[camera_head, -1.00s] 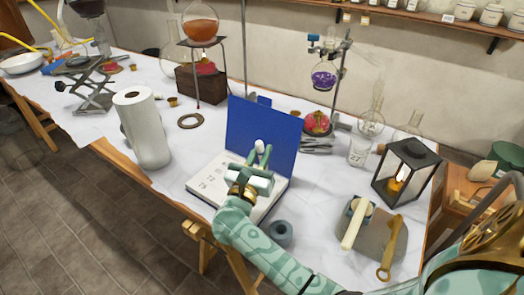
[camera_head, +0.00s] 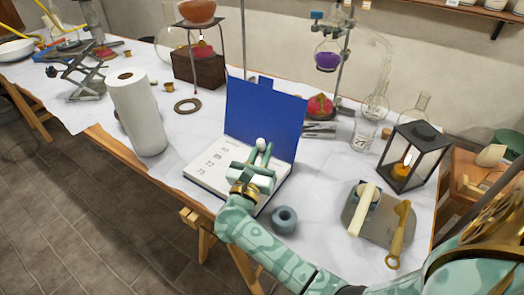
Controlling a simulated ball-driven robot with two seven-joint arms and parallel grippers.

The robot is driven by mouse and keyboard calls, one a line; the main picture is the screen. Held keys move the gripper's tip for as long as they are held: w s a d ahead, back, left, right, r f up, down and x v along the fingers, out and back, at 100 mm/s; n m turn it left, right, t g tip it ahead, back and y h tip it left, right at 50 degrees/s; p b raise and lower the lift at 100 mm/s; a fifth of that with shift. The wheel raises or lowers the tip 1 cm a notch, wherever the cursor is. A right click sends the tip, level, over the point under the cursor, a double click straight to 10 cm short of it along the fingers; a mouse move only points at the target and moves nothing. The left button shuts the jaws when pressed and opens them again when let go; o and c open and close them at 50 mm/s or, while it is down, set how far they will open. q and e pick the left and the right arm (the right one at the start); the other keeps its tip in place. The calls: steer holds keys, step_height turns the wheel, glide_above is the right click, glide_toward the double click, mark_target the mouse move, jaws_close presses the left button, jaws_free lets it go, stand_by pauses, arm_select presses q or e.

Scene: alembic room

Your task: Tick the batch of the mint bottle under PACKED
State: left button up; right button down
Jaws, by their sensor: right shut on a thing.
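A book with a raised blue cover (camera_head: 262,112) lies open near the table's front edge. Its white page (camera_head: 202,174) carries a column of small dark numbers at the left; I cannot read any PACKED heading. My right gripper (camera_head: 261,158) is over the right part of the page and hides much of it. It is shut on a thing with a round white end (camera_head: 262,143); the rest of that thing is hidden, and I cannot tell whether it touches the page. I cannot pick out a mint bottle. My left gripper is not in view.
A paper roll (camera_head: 137,113) stands left of the book. A grey-blue ring-shaped thing (camera_head: 285,220) sits close to my right forearm. A lantern (camera_head: 411,158) and a grey board (camera_head: 369,222) with tools are at the right. Glassware stands behind.

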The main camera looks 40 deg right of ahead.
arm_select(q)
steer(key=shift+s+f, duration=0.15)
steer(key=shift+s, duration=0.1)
arm_select(e)
steer(key=shift+f, duration=0.25)
stand_by(0.5)
steer(key=shift+s+a, duration=0.25)
steer(key=shift+s, duration=0.1)
stand_by(0.7)
steer(key=shift+s+d, duration=0.2)
steer(key=shift+d, duration=0.7)
stand_by(1.2)
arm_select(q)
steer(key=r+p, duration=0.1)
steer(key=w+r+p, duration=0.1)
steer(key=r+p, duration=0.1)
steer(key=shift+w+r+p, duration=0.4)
arm_select(e)
step_height(320, 180, up, 6)
stand_by(0.4)
